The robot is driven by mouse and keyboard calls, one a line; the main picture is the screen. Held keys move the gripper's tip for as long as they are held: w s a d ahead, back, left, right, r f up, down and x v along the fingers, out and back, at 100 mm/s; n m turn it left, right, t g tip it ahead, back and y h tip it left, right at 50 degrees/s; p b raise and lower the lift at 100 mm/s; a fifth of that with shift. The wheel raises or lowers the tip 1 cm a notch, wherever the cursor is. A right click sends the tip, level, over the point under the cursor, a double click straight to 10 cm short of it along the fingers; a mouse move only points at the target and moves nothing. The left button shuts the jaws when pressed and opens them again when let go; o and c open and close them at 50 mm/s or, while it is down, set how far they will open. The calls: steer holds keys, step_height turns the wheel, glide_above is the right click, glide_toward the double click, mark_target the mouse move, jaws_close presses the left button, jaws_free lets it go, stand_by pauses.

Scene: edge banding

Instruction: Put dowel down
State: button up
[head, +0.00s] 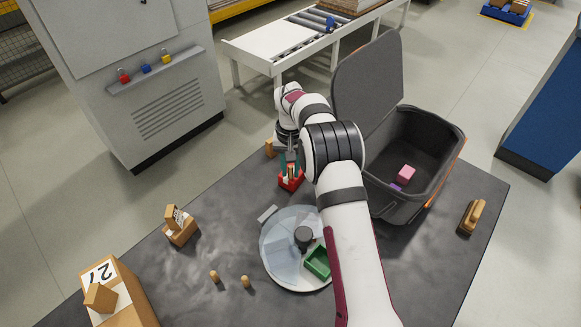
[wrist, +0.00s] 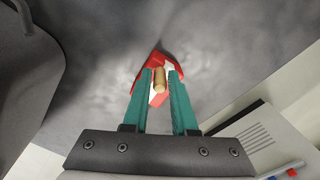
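A tan wooden dowel (wrist: 159,80) is between the green fingertips of my gripper (wrist: 160,79), which appear closed against its sides. A red tray (wrist: 171,65) with a pale inner part lies beyond the dowel in the wrist view. In the head view my gripper (head: 292,170) points down at the red tray (head: 290,185) on the dark table. I cannot tell whether the dowel touches the tray. Two other small dowels, one on the left (head: 213,276) and one on the right (head: 246,281), stand on the table at the front.
A round plate (head: 283,272) with a dark knob and a green tray (head: 317,262) is nearby. A large grey open bin (head: 440,150) holds pink and purple blocks. A wooden block with a card (head: 180,230), a cardboard box (head: 128,300) and a brush (head: 471,217) are also around. The table's left middle is clear.

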mark_target(291, 167)
steer(key=shift+o, duration=1.3)
step_height(291, 167, up, 12)
steer(key=r, duration=0.1)
steer(key=s+d+r+m, duration=0.1)
steer(key=s+d+r, duration=0.1)
steer(key=s+r, duration=0.65)
steer(key=s+f+m+y, duration=0.1)
steer(key=s+f, duration=0.1)
steer(key=s, duration=1.3)
steer(key=s+f+m, duration=0.1)
steer(key=s+f, duration=0.2)
steer(key=s, duration=1.3)
steer(key=shift+s+d+f+m+y, duration=0.2)
steer(key=shift+s+d+m+y, duration=0.05)
steer(key=shift+d+m+y, duration=0.15)
steer(key=shift+o, duration=0.5)
